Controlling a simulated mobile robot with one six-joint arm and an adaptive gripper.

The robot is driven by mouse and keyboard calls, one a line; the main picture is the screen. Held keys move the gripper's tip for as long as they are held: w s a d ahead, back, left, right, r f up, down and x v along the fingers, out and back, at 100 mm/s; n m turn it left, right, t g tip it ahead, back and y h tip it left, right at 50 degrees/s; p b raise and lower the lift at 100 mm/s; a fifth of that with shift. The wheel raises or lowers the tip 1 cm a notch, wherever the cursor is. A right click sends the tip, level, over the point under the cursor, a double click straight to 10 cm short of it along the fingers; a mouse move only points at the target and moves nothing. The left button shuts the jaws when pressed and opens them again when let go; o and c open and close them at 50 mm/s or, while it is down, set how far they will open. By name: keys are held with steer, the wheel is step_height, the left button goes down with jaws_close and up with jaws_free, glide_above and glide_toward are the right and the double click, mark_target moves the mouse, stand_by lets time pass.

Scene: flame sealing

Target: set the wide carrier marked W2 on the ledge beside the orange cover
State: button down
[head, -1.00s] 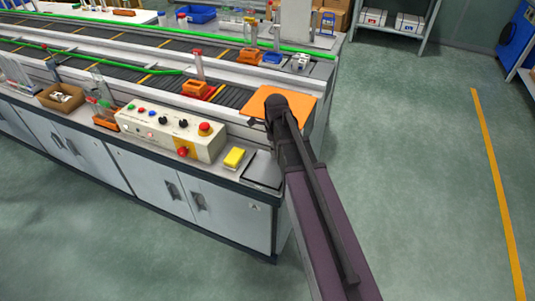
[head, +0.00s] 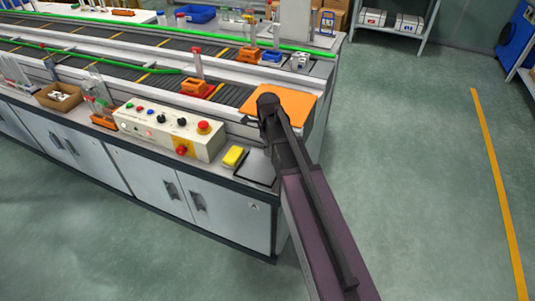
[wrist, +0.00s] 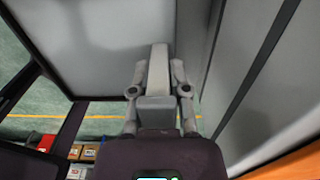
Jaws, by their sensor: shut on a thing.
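My gripper (wrist: 158,78) shows in the wrist view, its two grey fingers closed in on a light grey piece (wrist: 158,68) between them. I cannot read a W2 mark on this piece, nor tell if it is the carrier. In the head view my arm's end hides the gripper and what it holds. The flat orange cover (head: 291,101) lies at the near right end of the bench, partly behind my arm. The ledge (head: 217,173) runs along the bench front. A dark-rimmed flat tray (head: 255,167) lies on it, partly hidden by my arm.
A yellow block (head: 234,157) and a control box (head: 168,132) with buttons stand left of the tray. An orange carrier (head: 193,88) with a red-topped tube sits on the conveyor. A small orange rack (head: 104,121) stands farther left. The green floor right of the bench is clear.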

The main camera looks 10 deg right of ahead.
steer(key=shift+a+f+b, duration=0.1)
steer(key=shift+f+b, duration=0.65)
steer(key=shift+f, duration=0.3)
steer(key=shift+f, duration=0.15)
steer(key=c, duration=0.6)
jaws_free()
steer(key=shift+r, duration=0.2)
step_height(320, 180, up, 12)
steer(key=p, duration=1.2)
steer(key=shift+w, duration=0.1)
